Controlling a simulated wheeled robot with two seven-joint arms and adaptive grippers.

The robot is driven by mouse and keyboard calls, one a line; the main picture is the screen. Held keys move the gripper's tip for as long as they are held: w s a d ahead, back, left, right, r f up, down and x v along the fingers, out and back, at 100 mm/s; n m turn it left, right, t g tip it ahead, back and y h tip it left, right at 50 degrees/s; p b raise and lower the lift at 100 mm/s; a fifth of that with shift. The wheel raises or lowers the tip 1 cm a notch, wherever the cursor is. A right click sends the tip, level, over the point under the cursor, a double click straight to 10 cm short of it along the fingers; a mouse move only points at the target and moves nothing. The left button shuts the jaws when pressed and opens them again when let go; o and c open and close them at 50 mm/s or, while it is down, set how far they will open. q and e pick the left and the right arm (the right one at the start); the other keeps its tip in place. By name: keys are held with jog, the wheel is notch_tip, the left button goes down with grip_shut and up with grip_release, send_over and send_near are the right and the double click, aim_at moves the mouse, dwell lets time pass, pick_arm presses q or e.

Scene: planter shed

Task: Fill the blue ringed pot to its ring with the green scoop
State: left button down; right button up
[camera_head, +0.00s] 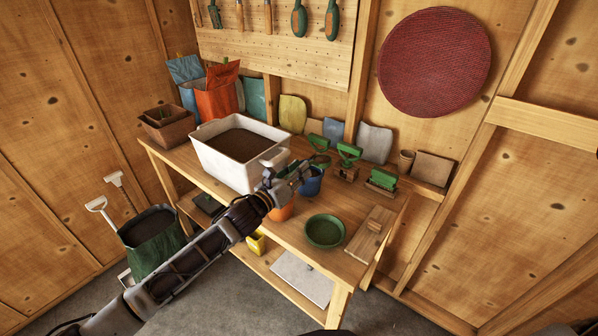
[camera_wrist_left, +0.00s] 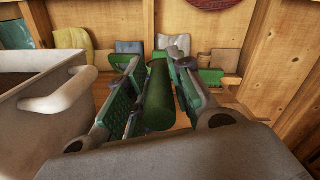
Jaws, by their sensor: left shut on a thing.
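My left gripper (camera_head: 298,174) is over the bench, beside the white tub and just above the blue pot. In the left wrist view its fingers (camera_wrist_left: 160,90) are shut on a green rounded handle, which I take to be the green scoop (camera_wrist_left: 158,98). The scoop's bowl and what it holds cannot be made out. The blue pot (camera_head: 312,185) stands on the bench, partly hidden by my gripper; its ring and inside are not visible. The white tub (camera_head: 228,174) holds dark soil (camera_head: 237,145) to the left of my gripper. My right gripper is not in view.
An orange pot (camera_head: 282,212) stands just in front of the blue pot, partly behind my arm. A green saucer (camera_head: 325,231) and a wooden board (camera_head: 370,235) lie at the front right. Green-topped tools (camera_head: 348,151) and a green brush (camera_head: 382,179) stand behind, on the right.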

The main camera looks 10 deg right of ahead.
pick_arm(q)
jog(key=shift+w+f+n, duration=0.1)
jog(key=shift+f+n, duration=0.2)
jog(key=shift+n, duration=0.2)
jog(key=shift+a, duration=0.1)
